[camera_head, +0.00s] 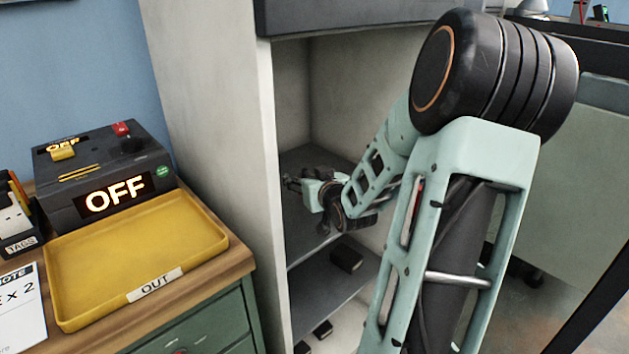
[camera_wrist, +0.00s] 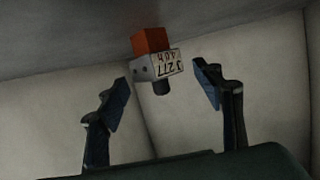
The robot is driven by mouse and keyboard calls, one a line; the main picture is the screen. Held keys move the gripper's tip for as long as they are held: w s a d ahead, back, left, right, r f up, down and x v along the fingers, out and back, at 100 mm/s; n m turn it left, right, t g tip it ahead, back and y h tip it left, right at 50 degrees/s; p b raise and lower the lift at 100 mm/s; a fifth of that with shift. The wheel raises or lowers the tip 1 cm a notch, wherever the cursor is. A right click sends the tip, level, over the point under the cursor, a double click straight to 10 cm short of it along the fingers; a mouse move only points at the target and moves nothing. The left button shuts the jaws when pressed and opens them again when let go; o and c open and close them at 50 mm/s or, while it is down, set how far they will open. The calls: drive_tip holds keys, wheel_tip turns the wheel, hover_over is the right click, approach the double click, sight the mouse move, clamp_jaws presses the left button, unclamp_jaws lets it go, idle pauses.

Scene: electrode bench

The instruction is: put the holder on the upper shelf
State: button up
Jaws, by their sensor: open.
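The holder (camera_wrist: 158,63) shows in the wrist view as a small pale block with a handwritten label, an orange end and a short dark stub. The label appears upside down, and the orange end meets the grey surface at the top of the picture. My gripper (camera_wrist: 161,84) is open, with one finger on either side of the holder and visible gaps to it. In the head view my gripper (camera_head: 293,184) is inside the cabinet, just above the upper shelf (camera_head: 305,160). I cannot make out the holder there.
The cabinet's left side wall (camera_head: 225,130) stands close to my gripper. A lower shelf (camera_head: 312,290) holds a dark block (camera_head: 347,258). Left of the cabinet, a wooden-topped bench carries a yellow tray (camera_head: 135,255) marked OUT and a black box (camera_head: 105,180) reading OFF.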

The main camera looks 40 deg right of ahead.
drive_tip(key=p+v, duration=0.1)
drive_tip(key=v, duration=0.1)
drive_tip(key=p+v, duration=0.1)
drive_tip(key=v, duration=0.2)
drive_tip(key=p+v, duration=0.1)
drive_tip(key=v, duration=0.2)
drive_tip(key=shift+s+r, duration=0.15)
drive_tip(key=shift+r, duration=0.15)
drive_tip(key=shift+f+b, duration=0.25)
drive_tip(key=shift+b, duration=0.7)
drive_tip(key=shift+b+v, duration=1.25)
drive_tip(key=shift+b, duration=0.4)
